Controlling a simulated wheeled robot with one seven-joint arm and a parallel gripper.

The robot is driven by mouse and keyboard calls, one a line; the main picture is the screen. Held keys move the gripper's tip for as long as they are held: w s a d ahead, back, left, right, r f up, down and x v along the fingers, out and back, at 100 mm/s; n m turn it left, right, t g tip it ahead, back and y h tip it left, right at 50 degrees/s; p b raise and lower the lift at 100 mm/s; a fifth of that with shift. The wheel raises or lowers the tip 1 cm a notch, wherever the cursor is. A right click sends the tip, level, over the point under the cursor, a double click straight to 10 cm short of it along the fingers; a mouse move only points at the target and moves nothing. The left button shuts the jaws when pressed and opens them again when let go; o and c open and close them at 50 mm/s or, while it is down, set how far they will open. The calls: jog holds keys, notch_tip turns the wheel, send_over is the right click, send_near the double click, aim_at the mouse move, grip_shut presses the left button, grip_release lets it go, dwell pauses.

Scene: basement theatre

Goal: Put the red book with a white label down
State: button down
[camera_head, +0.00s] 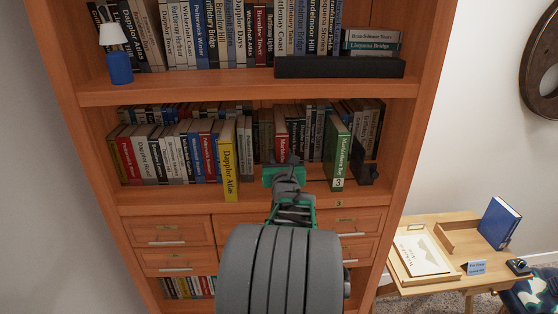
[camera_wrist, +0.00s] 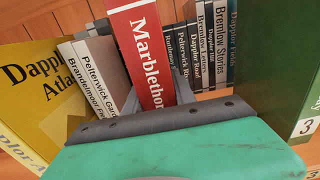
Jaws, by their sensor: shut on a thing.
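The red book with a white label (camera_wrist: 150,60) stands upright, spine toward me, its spine reading "Marblethor…" in the wrist view. It also shows in the head view (camera_head: 282,132), on the middle shelf just beyond my gripper (camera_head: 283,163). In the wrist view the grey fingers of my gripper (camera_wrist: 155,92) lie on both sides of the book's lower part, shut on it. The green palm hides the book's bottom end, so I cannot tell whether it touches the shelf.
A yellow atlas (camera_head: 229,168) juts out on the left of my gripper and a green book (camera_head: 337,155) on the right. Grey and dark books stand behind. A dark bookend (camera_head: 363,165) is right of the green book. The wooden shelf edge (camera_head: 160,206) runs below.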

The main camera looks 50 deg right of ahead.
jog(key=c, duration=1)
grip_release()
jog(key=shift+a+f, duration=0.1)
jog(key=b+v, duration=0.2)
jog(key=v, duration=1)
